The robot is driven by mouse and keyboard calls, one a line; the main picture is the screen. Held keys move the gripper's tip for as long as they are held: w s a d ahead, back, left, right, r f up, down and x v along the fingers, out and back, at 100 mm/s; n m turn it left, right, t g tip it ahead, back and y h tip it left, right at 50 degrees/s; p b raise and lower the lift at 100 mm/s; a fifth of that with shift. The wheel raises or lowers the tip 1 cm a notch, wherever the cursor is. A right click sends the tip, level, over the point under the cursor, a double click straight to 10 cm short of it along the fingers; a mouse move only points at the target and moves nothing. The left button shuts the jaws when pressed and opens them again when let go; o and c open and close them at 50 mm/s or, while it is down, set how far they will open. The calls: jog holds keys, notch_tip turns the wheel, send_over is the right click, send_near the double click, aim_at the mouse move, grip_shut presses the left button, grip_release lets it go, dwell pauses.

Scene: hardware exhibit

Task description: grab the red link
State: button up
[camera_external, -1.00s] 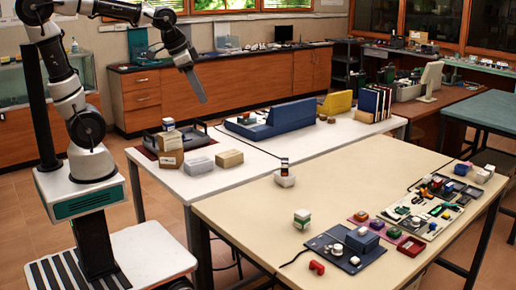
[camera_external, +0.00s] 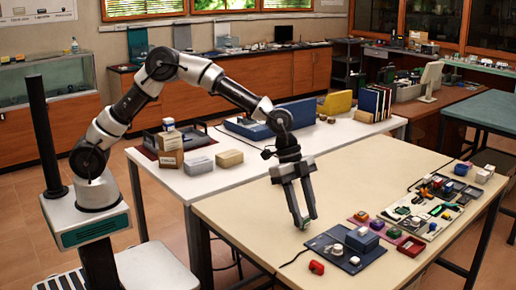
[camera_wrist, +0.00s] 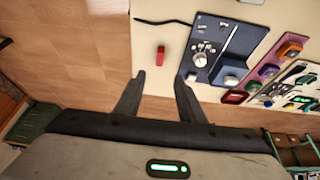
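The red link (camera_external: 316,267) is a small red piece lying on the beige table (camera_external: 230,210) near its front edge, left of a dark blue panel (camera_external: 345,252). In the wrist view the red link (camera_wrist: 160,56) lies just beyond the fingertips, in line with the space between them. My gripper (camera_external: 306,222) points down over the table, behind the link and apart from it. In the wrist view my gripper (camera_wrist: 160,78) is open, with nothing between its fingers. The link is fully visible in both views.
The blue panel with knobs (camera_wrist: 215,52) sits close to the link's right. Coloured small modules (camera_external: 384,230) and a tool board (camera_external: 425,215) lie farther right. A black cable runs from the panel. The table left of the link is bare.

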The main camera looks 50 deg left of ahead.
aim_at(317, 264)
jog(key=b+x, duration=0.1)
jog(key=x, duration=1.2)
jog(key=shift+d+f, duration=0.1)
jog(key=shift+f, duration=0.15)
grip_shut()
